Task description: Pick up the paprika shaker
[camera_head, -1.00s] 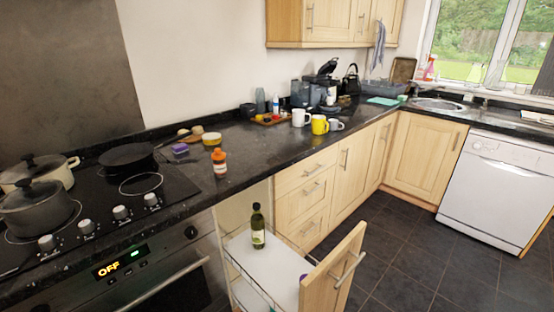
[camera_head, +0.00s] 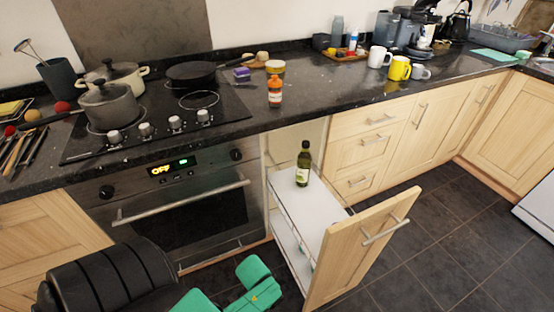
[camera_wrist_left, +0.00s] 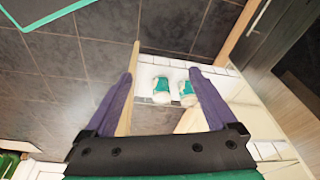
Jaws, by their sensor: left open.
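No paprika label can be read. Two small containers with white and green surfaces, a left one (camera_wrist_left: 161,90) and a right one (camera_wrist_left: 187,94), stand side by side in the left wrist view. Which of them, if either, is the paprika shaker I cannot tell. My left gripper (camera_wrist_left: 161,76) is open and empty, its purple fingers spread on either side of the pair in the picture. In the head view the green hand of my left arm (camera_head: 250,288) is low, left of the pull-out drawer; its fingertips are hidden. An orange-and-white bottle (camera_head: 275,92) stands on the counter.
The pull-out drawer (camera_head: 322,212) is open, with a dark green oil bottle (camera_head: 303,165) on its upper shelf. Its wooden front (camera_head: 355,245) stands out over the floor. The oven (camera_head: 165,205) is to the left. Dark floor tiles (camera_head: 430,225) are clear at right.

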